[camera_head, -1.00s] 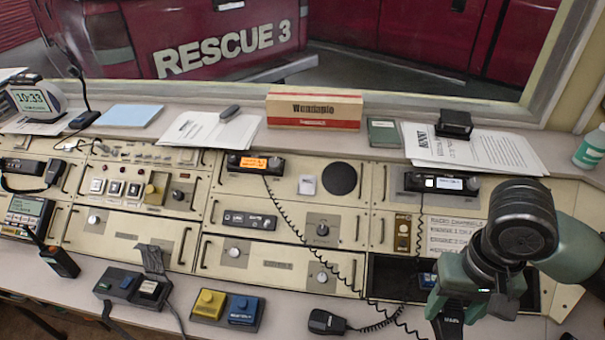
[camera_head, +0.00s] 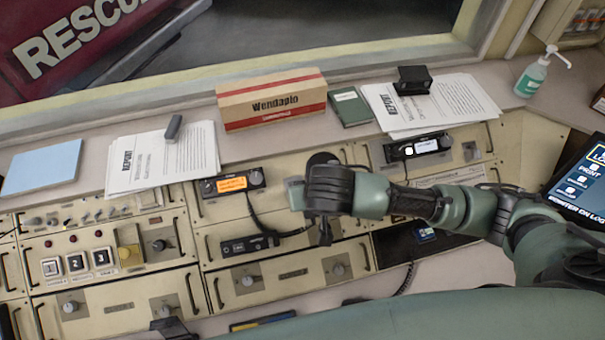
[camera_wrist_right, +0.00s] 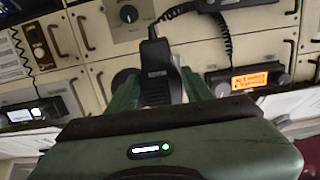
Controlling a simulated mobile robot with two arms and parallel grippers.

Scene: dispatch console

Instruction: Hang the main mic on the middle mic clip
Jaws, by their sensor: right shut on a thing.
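The main mic is a black hand mic that shows in the right wrist view (camera_wrist_right: 157,75). It stands upright in the picture between the two green fingers of my right gripper (camera_wrist_right: 152,92), which is shut on it. Its cord runs from its top end in that view to the right. In the head view my right gripper (camera_head: 308,193) is over the panel, just right of the orange-lit radio (camera_head: 233,183), and the mic's dark lower end (camera_head: 325,233) shows below it. The middle mic clip is hidden behind the gripper and mic. My left gripper is out of view.
The round speaker (camera_wrist_right: 125,77) is close beside the mic. A second radio (camera_head: 417,147) sits to the right. A Wendapio box (camera_head: 272,100), papers (camera_head: 160,160) and a green book (camera_head: 350,106) lie on the shelf behind.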

